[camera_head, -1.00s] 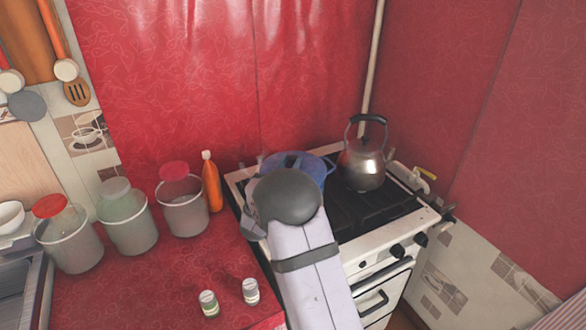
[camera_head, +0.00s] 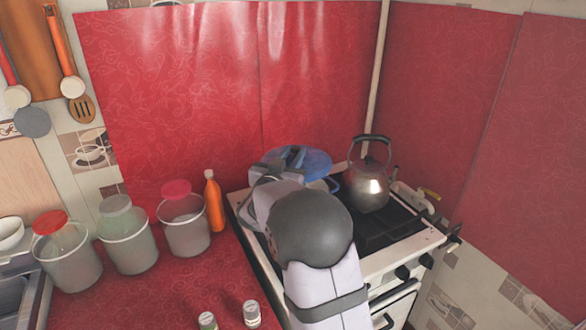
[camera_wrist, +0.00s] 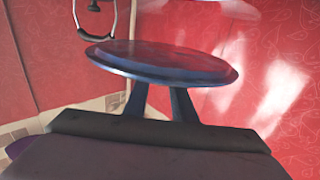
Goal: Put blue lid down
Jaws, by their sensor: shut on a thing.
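The blue lid (camera_head: 312,162) is round and flat and is above the back left of the stove. In the wrist view the lid (camera_wrist: 165,62) shows as a wide dark blue disc, close in front of my gripper. My gripper (camera_head: 292,158) is shut on the lid; in the wrist view its two fingers (camera_wrist: 160,102) reach to the lid's near side. The exact grip point is hidden. A blue handle (camera_head: 334,184) shows below the lid, seemingly of a pot on the stove, mostly hidden by my arm and the lid.
A metal kettle (camera_head: 367,186) stands on the stove (camera_head: 405,236), right of the lid. An orange bottle (camera_head: 214,202) and several lidded containers (camera_head: 185,232) stand on the red counter at left. Two small jars (camera_head: 251,313) are at the front. A red wall covering (camera_head: 200,100) is close behind.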

